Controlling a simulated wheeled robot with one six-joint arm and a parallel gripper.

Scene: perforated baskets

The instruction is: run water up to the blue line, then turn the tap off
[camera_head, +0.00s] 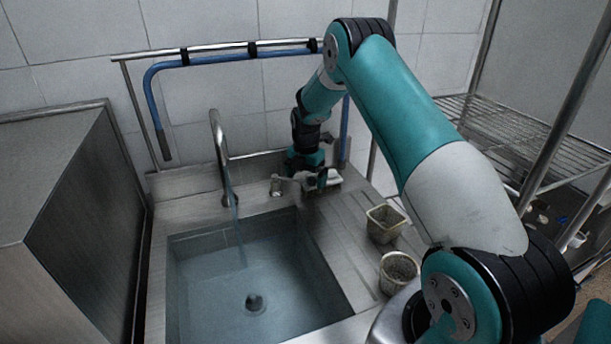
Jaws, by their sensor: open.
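The curved metal tap (219,150) stands at the back edge of the sink. A thin stream of water (237,218) runs from its spout into the steel basin (188,238). The basin looks bluish, and the dark drain fitting (255,303) shows through at the bottom. I cannot make out the blue line or the exact water level. A small tap handle (277,186) stands right of the spout. My gripper (318,183) is open, close to the right of this handle; whether they touch I cannot tell.
Two small perforated baskets, the upper (386,222) and the lower (398,270), stand on the drainboard (345,235) right of the basin. A blue hose (215,58) hangs on a rail behind the tap. A wire rack (510,130) stands at right, a steel cabinet (75,210) at left.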

